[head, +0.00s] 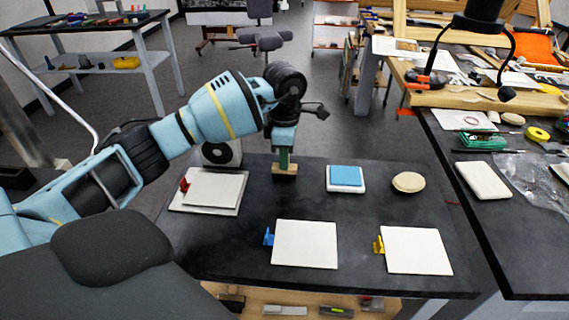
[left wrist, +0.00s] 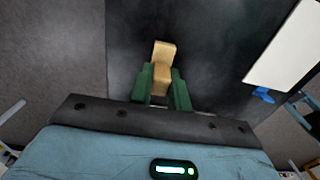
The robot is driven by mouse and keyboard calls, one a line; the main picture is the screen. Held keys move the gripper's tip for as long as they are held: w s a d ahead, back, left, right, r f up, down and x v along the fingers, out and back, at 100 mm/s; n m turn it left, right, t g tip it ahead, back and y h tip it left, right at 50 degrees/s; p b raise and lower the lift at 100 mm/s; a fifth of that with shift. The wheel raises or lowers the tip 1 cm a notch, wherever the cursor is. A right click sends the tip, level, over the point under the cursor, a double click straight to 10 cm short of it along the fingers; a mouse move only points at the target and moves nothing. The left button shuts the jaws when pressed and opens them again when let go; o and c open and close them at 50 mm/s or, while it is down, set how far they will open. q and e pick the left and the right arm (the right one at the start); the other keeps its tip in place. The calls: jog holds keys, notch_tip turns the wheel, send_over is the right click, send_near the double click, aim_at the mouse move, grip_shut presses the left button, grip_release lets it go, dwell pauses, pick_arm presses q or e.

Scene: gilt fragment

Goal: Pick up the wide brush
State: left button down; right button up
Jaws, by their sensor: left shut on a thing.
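My left gripper (head: 285,160) points down over the far edge area of the black table. Its green fingers, also seen in the left wrist view (left wrist: 162,90), are shut on a tan wooden piece, which I take to be the wide brush (head: 285,170). In the left wrist view the brush (left wrist: 163,66) stands out between the fingertips, with a broader end beyond them. The fingers hide part of it, and no bristles can be made out. I cannot tell whether it touches the table. My right gripper is not in view.
The black table (head: 225,255) holds white boards with a red, a blue (head: 305,243) and a yellow clip (head: 378,245). A blue pad (head: 346,176) on a white block and a round tan disc (head: 408,182) lie right of the gripper. A cluttered bench stands at the right.

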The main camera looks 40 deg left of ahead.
pick_arm(q)
jog(key=shift+r, duration=0.1)
jog(key=shift+r, duration=0.45)
notch_tip(320, 180, up, 2)
jog(key=shift+r, duration=0.15)
jog(key=s+d+r, duration=0.1)
jog(key=s+d, duration=1)
jog(key=shift+d+r+b, duration=0.3)
jog(key=shift+d+b, duration=0.05)
jog(key=c, duration=1.9)
grip_release()
jog(key=shift+c, duration=0.2)
grip_shut()
